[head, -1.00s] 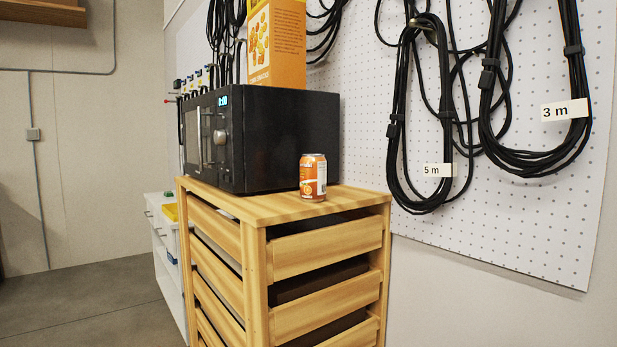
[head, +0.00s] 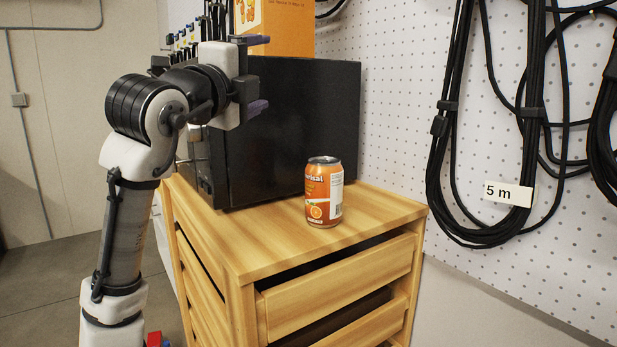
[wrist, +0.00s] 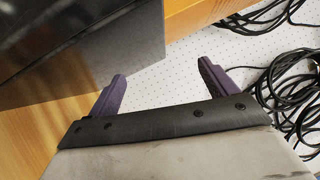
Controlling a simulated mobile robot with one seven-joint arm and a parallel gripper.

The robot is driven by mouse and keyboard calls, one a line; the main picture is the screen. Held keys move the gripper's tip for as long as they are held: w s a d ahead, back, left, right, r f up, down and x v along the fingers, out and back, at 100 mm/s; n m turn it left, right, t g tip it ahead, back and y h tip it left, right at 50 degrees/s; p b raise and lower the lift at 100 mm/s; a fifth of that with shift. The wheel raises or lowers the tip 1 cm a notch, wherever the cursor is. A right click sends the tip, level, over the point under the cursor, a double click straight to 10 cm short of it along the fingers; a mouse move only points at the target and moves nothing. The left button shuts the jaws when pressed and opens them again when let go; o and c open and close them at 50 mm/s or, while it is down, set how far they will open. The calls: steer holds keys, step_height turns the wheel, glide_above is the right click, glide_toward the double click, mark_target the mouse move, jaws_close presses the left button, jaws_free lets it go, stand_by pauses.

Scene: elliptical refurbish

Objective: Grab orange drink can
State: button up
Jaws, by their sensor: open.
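The orange drink can (head: 323,192) stands upright on the wooden cabinet top (head: 255,240), in front of the black microwave. Its orange label and silver top show clearly in the head view. My gripper (head: 262,73) is up and to the left of the can, in front of the microwave, with its fingers pointing right and apart. In the wrist view my gripper (wrist: 160,85) has its two purple fingers spread with nothing between them. The can does not show in the wrist view.
The black microwave (head: 300,130) fills the back of the cabinet top, with an orange box (head: 285,28) on it. A white pegboard (head: 395,110) with hanging black cables (head: 450,130) is on the right. The cabinet top right of the can is clear.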

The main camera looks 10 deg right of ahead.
mark_target(326, 160)
steer(key=d+f+m+g+y+p, duration=0.1)
steer(key=d+m+g+y, duration=0.1)
steer(key=d+m+g, duration=0.1)
steer(key=s+d+f+m+g+y+p, duration=0.1)
steer(key=d+f+m+g+y, duration=0.1)
steer(key=d+m+g, duration=0.1)
steer(key=s+d+f+m+g+y+p, duration=0.1)
steer(key=d+m+g+y, duration=0.1)
steer(key=d+m+g, duration=0.1)
steer(key=shift+d+f+m+y+p, duration=0.15)
steer(key=shift+d+m+p, duration=0.1)
steer(key=shift+d, duration=0.25)
steer(key=shift+d+f+m+y+p, duration=0.15)
steer(key=shift+d+m, duration=0.1)
steer(key=shift+d, duration=0.25)
steer(key=f+m+g+y, duration=0.1)
steer(key=f, duration=0.1)
steer(key=f+m+g+y, duration=0.1)
steer(key=f, duration=0.2)
steer(key=s+f+m+g+y, duration=0.1)
steer(key=f, duration=0.1)
steer(key=shift+a+f+y+p, duration=0.15)
steer(key=shift+f+y+p, duration=0.15)
steer(key=shift+y, duration=0.1)
steer(key=shift+a+p+x, duration=0.2)
steer(key=shift+p+x, duration=0.3)
steer(key=shift+x, duration=2.25)
steer(key=shift+s, duration=0.15)
steer(key=shift+c, duration=0.3)
steer(key=c, duration=1.2)
